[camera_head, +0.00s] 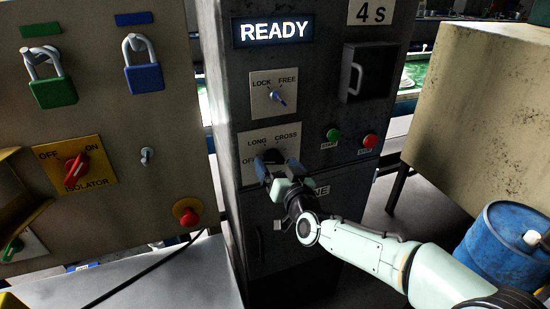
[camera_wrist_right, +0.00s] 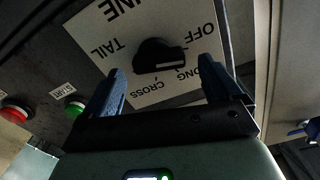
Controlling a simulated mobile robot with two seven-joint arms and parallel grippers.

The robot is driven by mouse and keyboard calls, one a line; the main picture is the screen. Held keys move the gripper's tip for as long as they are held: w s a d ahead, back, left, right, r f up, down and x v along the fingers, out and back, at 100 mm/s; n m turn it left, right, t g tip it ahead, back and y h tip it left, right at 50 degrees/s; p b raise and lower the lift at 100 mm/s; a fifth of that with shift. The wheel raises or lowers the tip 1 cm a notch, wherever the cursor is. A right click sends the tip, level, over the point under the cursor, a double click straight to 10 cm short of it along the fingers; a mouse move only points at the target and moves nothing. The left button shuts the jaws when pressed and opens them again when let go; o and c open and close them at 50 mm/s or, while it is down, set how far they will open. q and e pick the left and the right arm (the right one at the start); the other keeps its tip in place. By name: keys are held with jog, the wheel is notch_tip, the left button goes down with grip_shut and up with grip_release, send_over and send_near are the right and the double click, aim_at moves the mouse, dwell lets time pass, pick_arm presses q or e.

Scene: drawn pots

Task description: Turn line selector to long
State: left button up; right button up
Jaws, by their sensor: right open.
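The line selector is a black knob (camera_head: 271,156) on a white plate (camera_head: 247,141) marked OFF, LONG and CROSS in the head view. In the right wrist view the plate is upside down, and TAIL also shows around the knob (camera_wrist_right: 158,54). A pale line shows on the knob, but I cannot tell for certain which label it points to. My right gripper (camera_head: 279,169) is open in front of the knob and partly hides it. In the wrist view its blue fingers (camera_wrist_right: 161,68) stand apart on either side of the knob, with no clear contact.
Above are a LOCK/FREE switch (camera_head: 277,97) and a lit READY sign (camera_head: 274,31). A green button (camera_head: 333,134) and a red button (camera_head: 370,141) sit to the right. An isolator panel (camera_head: 150,190) stands left. A beige box (camera_head: 480,100) and blue drum (camera_head: 505,250) stand right.

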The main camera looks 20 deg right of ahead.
jog(key=shift+w+d, duration=0.1)
jog(key=shift+w, duration=1.05)
pick_arm(q)
jog(key=shift+w+r, duration=0.1)
jog(key=shift+r, duration=0.25)
pick_arm(e)
jog(key=shift+s, duration=0.1)
jog(key=c, duration=1.1)
jog(key=shift+o, duration=0.2)
pick_arm(q)
jog(key=shift+f, duration=0.1)
